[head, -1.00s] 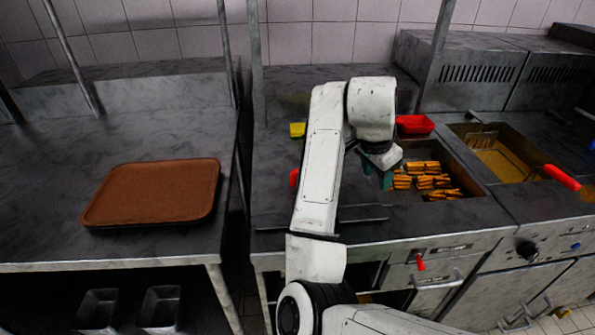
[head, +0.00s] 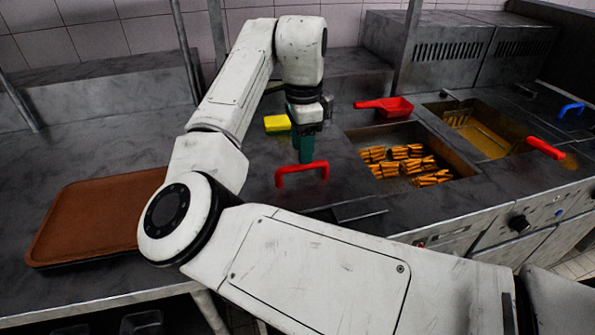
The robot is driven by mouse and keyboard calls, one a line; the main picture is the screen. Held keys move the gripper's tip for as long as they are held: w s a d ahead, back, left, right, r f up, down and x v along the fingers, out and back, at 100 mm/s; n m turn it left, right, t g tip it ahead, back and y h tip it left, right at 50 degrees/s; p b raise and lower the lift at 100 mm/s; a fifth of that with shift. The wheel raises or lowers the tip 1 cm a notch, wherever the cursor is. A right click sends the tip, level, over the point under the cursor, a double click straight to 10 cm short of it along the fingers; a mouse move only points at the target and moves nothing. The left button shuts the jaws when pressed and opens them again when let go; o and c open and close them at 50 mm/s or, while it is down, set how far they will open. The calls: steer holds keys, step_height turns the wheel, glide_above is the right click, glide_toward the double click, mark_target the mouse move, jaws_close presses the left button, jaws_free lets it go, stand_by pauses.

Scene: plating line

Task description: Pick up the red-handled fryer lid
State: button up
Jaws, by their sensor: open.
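The fryer lid's red handle (head: 290,168) stands up from a dark metal surface left of the open fryer well in the head view. The lid's plate is hard to tell from the counter, and my arm hides part of the area in front. My gripper (head: 304,152), with teal fingers, points down at the handle's far side. Its fingertips overlap the top bar in the picture; I cannot tell whether they touch it. The jaws are open and hold nothing visible.
A fryer well (head: 455,180) with golden food pieces lies to the right. A red scoop (head: 388,106) sits behind it, a yellow sponge (head: 277,124) behind my gripper. A red basket handle (head: 546,147) juts out at right. A brown tray (head: 95,215) lies at left.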

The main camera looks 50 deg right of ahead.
mark_target(303, 167)
steer(key=shift+f, duration=3.1)
steer(key=shift+c, duration=0.4)
steer(key=shift+d, duration=0.1)
jaws_close()
steer(key=shift+r, duration=0.1)
